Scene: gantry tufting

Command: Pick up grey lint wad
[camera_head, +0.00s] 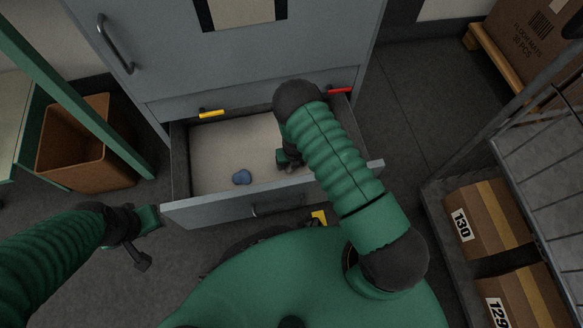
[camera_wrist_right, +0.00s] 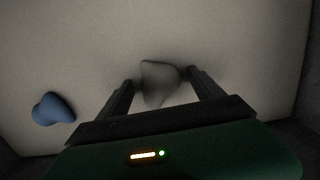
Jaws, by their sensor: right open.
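The grey lint wad (camera_wrist_right: 158,82) lies on the pale drawer floor in the right wrist view, between the tips of my right gripper (camera_wrist_right: 160,86). The jaws are open on either side of it; I cannot tell whether they touch it. In the head view my right gripper (camera_head: 290,162) reaches down into the open drawer (camera_head: 215,207), and the wad is hidden there. My left gripper (camera_head: 146,238) hangs outside the drawer, at its front left; its finger state is unclear.
A blue lump (camera_head: 242,177) lies in the drawer to the left of the right gripper; it also shows in the right wrist view (camera_wrist_right: 53,109). The drawer walls surround the right gripper. A brown bin (camera_head: 72,150) stands at left, and a cart with boxes (camera_head: 487,217) at right.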

